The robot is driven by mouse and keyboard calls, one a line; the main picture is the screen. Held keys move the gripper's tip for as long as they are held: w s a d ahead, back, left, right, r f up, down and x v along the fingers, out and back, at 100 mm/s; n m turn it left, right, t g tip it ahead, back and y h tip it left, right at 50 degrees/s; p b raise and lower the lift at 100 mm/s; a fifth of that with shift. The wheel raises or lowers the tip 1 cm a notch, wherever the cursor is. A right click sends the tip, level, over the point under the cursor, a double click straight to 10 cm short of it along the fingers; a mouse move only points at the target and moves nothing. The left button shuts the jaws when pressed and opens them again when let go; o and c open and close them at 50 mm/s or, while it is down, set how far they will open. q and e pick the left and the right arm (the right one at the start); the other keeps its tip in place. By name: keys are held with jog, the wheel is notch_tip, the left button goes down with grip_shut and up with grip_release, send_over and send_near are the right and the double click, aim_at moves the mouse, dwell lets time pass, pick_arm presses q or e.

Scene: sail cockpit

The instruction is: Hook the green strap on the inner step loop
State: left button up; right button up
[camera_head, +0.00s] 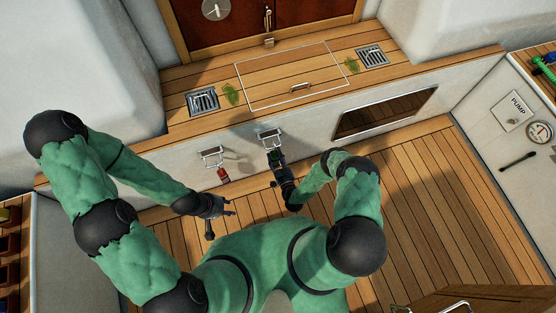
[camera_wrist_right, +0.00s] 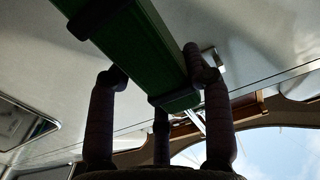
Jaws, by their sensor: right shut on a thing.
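Two metal step loops stand out from the white step wall in the head view: one on the left (camera_head: 212,153) and one on the right (camera_head: 269,136). A red strap piece (camera_head: 222,174) hangs just below the left loop. My right gripper (camera_head: 277,162) is shut on the green strap (camera_wrist_right: 150,50), directly below the right loop. The strap's dark green body fills the space between the fingers in the right wrist view. Whether it touches the loop is hidden. My left gripper (camera_head: 225,206) is open and empty, below the red piece and apart from it.
The wooden step (camera_head: 305,75) above carries a hatch with a handle (camera_head: 300,88) and metal grates at each side. A dark rectangular opening (camera_head: 385,112) is right of the loops. A pump panel (camera_head: 515,108) is at far right.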

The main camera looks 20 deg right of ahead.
aim_at(278, 163)
jog(key=shift+w+f, duration=0.25)
jog(key=shift+f, duration=0.65)
jog(key=shift+w+f, duration=0.25)
jog(key=shift+f, duration=0.6)
jog(key=o, duration=1.5)
jog(key=s, duration=1.2)
jog(key=shift+d, duration=0.2)
jog(key=shift+w, duration=0.1)
